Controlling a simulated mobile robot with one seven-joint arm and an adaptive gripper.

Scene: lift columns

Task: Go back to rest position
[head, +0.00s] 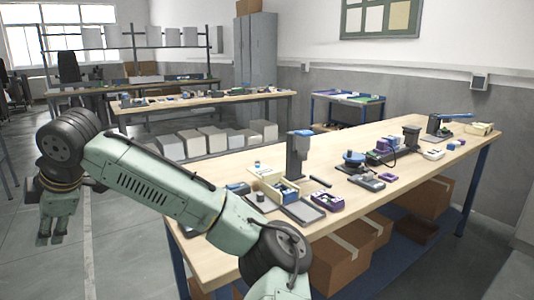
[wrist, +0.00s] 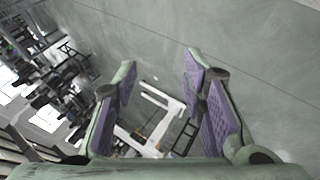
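My gripper (head: 57,238) hangs at the left of the head view, pointing down over the floor, beside the workbench and clear of it. In the wrist view my gripper (wrist: 160,65) shows two purple-padded fingers spread well apart. Nothing is between them except the grey floor and some distant frames behind. My arm reaches from the lower middle of the head view across to the left.
A wooden workbench (head: 390,205) fills the right side, with a dark column device (head: 298,155), small trays and tools on it. Cardboard boxes (head: 340,262) stand under it. Another bench (head: 205,100) stands behind. The floor (head: 120,255) around my gripper is clear.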

